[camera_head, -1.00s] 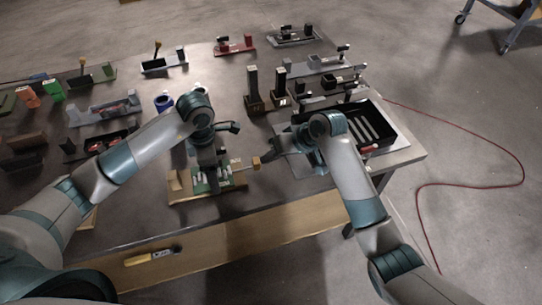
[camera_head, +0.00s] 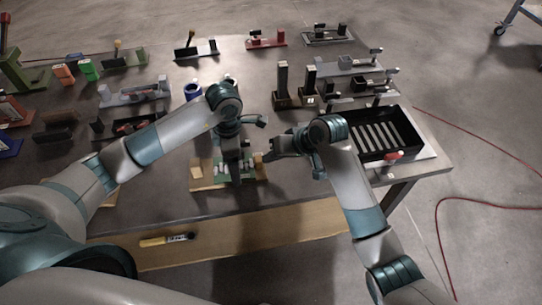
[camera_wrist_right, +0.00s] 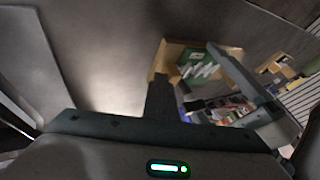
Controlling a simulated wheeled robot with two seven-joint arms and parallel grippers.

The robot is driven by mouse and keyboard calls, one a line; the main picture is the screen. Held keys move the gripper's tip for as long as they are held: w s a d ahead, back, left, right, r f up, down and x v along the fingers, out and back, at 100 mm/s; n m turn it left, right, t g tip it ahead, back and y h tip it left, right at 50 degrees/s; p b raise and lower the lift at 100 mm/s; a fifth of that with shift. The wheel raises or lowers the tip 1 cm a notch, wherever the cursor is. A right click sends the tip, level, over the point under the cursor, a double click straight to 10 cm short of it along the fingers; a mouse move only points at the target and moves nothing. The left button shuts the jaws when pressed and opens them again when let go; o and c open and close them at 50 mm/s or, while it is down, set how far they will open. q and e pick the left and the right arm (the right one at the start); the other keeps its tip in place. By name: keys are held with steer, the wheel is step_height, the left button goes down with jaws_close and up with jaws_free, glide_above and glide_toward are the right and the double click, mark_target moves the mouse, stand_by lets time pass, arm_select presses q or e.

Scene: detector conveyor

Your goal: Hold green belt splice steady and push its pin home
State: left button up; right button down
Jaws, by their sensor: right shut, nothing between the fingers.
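The green belt splice (camera_head: 250,172) sits on a wooden base (camera_head: 240,187) near the table's front edge; white pieces cross it. In the right wrist view the green splice (camera_wrist_right: 197,66) also shows. My left gripper (camera_head: 237,177) comes down over the splice's middle; its fingertips and jaw opening are hard to make out. The pin's tan knob (camera_head: 257,159) stands at the right side of the splice. My right gripper (camera_head: 267,156) is shut and empty, its tips pointing left at the knob, touching it or very close. The pin's shaft is mostly hidden.
A black slotted tray (camera_head: 372,136) lies to the right, near my right forearm. Two dark upright posts (camera_head: 296,84) stand behind the right gripper. A blue ring-shaped part (camera_head: 193,91) and several fixtures fill the left and back.

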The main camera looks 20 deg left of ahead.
arm_select(q)
steer(key=shift+d, duration=0.1)
arm_select(e)
steer(key=shift+w+d, duration=0.25)
steer(key=shift+d, duration=0.1)
steer(key=d, duration=0.1)
steer(key=w+d, duration=0.1)
steer(key=d, duration=0.1)
steer(key=shift+w+d+r, duration=0.1)
steer(key=shift+w+r, duration=0.15)
steer(key=shift+r, duration=0.05)
steer(key=v, duration=0.9)
steer(key=shift+r, duration=0.1)
arm_select(q)
steer(key=o, duration=1.5)
arm_select(e)
steer(key=shift+s, duration=0.1)
arm_select(q)
steer(key=shift+o, duration=0.2)
steer(key=shift+r, duration=0.1)
step_height(320, 180, up, 12)
